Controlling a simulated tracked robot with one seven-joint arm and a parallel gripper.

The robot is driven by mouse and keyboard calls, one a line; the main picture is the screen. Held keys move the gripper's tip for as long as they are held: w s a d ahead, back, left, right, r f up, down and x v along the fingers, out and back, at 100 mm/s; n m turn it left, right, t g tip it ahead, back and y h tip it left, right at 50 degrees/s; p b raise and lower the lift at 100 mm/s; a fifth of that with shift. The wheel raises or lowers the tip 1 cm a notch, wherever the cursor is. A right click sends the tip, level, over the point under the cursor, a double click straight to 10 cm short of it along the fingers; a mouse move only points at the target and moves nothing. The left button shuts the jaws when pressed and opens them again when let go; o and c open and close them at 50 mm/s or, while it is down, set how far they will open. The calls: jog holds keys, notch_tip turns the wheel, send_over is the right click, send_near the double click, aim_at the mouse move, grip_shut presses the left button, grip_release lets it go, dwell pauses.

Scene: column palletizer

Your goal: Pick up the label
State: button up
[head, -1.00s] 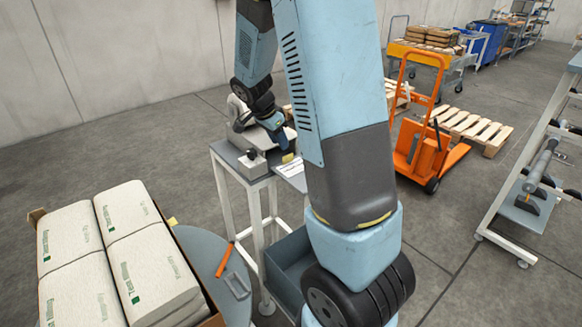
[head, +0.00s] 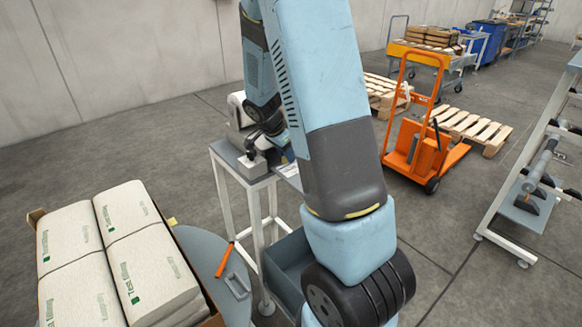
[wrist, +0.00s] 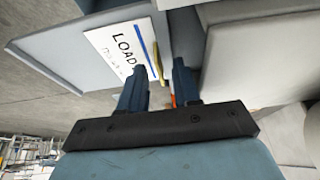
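The label (wrist: 118,48) is a white card with black "LOAD" lettering and a blue stripe, lying on a grey surface in the wrist view. A yellow strip (wrist: 158,62) shows by its edge, between the fingertips in the picture. My gripper (wrist: 161,70) is open, with its two dark blue fingers apart at that near edge. I cannot tell whether they touch the label. In the head view my arm hides the fingertips and most of the label.
A box of white sacks (head: 143,262) stands at the front left, by a round grey table (head: 205,258). An orange pallet truck (head: 415,150) stands to the right on open floor.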

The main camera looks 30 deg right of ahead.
aim_at(286, 164)
grip_shut()
dwell(0.4)
jog(key=shift+r, duration=0.25)
jog(key=r, duration=0.3)
jog(key=shift+s+a+r, duration=0.2)
jog(key=shift+s, duration=0.05)
jog(key=s+a+r, duration=0.6)
jog(key=s+r, duration=0.3)
jog(key=s, duration=0.3)
jog(key=shift+a, duration=0.15)
